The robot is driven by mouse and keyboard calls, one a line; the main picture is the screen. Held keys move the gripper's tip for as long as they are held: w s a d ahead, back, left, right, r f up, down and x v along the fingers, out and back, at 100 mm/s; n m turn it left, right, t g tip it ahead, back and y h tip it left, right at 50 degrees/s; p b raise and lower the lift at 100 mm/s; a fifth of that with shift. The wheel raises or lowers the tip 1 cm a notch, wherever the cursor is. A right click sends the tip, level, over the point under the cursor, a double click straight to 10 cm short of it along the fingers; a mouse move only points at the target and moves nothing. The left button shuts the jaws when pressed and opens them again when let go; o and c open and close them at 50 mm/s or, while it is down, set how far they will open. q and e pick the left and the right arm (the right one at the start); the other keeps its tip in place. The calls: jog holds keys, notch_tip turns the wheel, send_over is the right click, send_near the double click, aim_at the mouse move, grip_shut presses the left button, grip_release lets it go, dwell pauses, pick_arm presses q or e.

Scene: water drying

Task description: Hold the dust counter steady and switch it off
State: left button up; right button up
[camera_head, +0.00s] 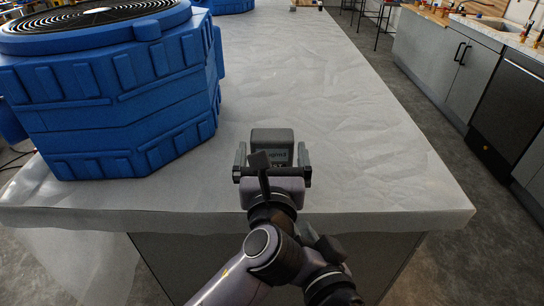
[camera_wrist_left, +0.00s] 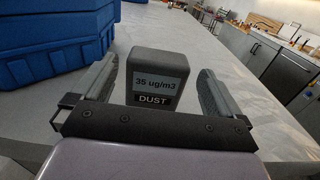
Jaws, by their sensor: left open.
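The dust counter (camera_head: 272,138) is a small dark grey box standing upright near the front edge of the covered counter. In the left wrist view the dust counter (camera_wrist_left: 158,66) shows a display reading "35 ug/m3" and a "DUST" label. My left gripper (camera_head: 272,158) is open, with one finger on each side of the box. In the left wrist view the fingers of my left gripper (camera_wrist_left: 157,88) show gaps to the box on both sides. Whether they touch it lower down is hidden. No switch can be made out. My right gripper is not in view.
A large blue air mover (camera_head: 120,95) with a round black grille stands on the left of the plastic-covered counter (camera_head: 360,150). The counter is clear to the right and behind the box. Grey cabinets (camera_head: 435,55) line the far right beyond a floor gap.

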aim_at(272, 142)
pick_arm(q)
jog(key=shift+w, duration=3.2)
